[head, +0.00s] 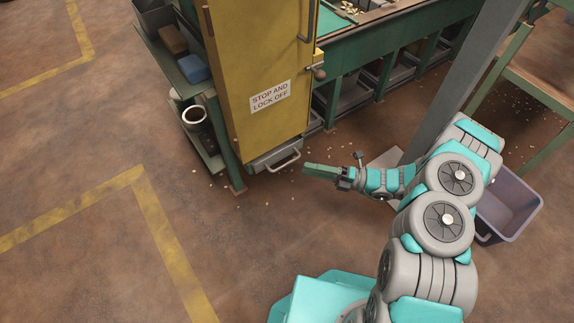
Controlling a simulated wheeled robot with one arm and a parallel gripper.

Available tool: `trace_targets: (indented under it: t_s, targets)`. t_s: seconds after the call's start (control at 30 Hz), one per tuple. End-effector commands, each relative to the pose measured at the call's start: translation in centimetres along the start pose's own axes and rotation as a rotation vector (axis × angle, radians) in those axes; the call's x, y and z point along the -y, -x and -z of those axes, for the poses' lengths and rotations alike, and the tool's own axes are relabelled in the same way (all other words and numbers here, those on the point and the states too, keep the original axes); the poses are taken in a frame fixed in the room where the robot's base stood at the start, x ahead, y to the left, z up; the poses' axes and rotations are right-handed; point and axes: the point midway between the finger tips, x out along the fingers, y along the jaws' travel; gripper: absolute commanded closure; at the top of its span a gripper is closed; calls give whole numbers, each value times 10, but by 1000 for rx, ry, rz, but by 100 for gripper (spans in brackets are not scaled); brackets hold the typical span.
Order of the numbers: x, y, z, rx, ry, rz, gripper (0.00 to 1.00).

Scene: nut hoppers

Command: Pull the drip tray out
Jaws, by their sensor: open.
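The drip tray (262,165) is a shallow grey tray low under the yellow cabinet (262,65). Its front juts out a little past the cabinet's bottom edge, and a pale bar handle (286,161) sticks out from it. Most of the tray is hidden beneath the cabinet. My gripper (306,170) has green fingers and is to the right of the handle, a short gap from it in the picture. The fingers point left toward it. The gripper is open, and nothing shows between the fingers.
A green-framed shelf with a blue box (194,69) and a dark-mouthed pot (194,116) stands left of the cabinet. A grey post (458,85) rises behind my arm. A grey-purple bin (511,208) stands right. The floor in front is clear except for scattered nuts.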

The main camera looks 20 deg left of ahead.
Motion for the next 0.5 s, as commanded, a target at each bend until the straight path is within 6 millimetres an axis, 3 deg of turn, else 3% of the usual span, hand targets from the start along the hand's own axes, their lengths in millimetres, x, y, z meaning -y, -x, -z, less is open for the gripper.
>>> trace_targets:
  t_s: [0.17, 0.5]
  targets:
    - [1, -14, 0, 2, -8, -3, 58]
    - [1, -64, 0, 1, -3, -2, 58]
